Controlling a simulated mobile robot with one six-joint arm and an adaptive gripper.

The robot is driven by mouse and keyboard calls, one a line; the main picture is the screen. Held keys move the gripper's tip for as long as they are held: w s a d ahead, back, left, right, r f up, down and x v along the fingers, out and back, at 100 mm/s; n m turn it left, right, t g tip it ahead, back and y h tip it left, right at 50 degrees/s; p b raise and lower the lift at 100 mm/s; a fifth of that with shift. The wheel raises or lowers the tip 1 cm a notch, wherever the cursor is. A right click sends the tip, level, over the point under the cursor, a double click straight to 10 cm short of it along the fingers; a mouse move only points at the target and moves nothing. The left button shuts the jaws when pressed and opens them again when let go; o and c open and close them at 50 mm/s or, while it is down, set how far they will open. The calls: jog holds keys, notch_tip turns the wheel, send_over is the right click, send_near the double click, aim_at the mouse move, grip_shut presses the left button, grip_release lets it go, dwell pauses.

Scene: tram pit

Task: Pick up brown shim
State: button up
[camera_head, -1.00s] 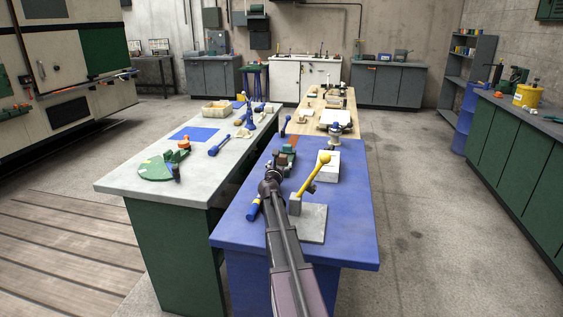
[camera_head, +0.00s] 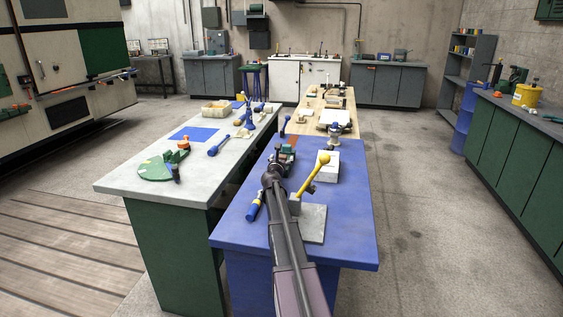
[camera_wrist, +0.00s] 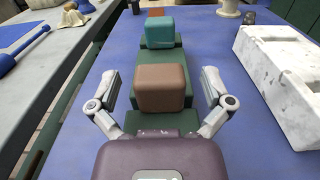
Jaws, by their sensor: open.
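The brown shim (camera_wrist: 162,88) is a rounded block resting on a green stepped holder (camera_wrist: 160,123) in the wrist view. A teal block (camera_wrist: 161,38) sits behind it on the same holder. My gripper (camera_wrist: 164,88) is open, with one finger to the left and one to the right of the brown shim. A gap shows on both sides. In the head view my gripper (camera_head: 274,168) is over the blue table, and my arm hides the brown shim.
A white block (camera_wrist: 280,75) stands close on the right. In the head view a yellow-knobbed lever (camera_head: 315,173) on a grey plate (camera_head: 312,224) stands right of my arm. A blue-handled tool (camera_head: 255,207) lies to the left.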

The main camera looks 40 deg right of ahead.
jog(key=shift+c, duration=0.2)
dwell(0.4)
jog(key=c, duration=1.2)
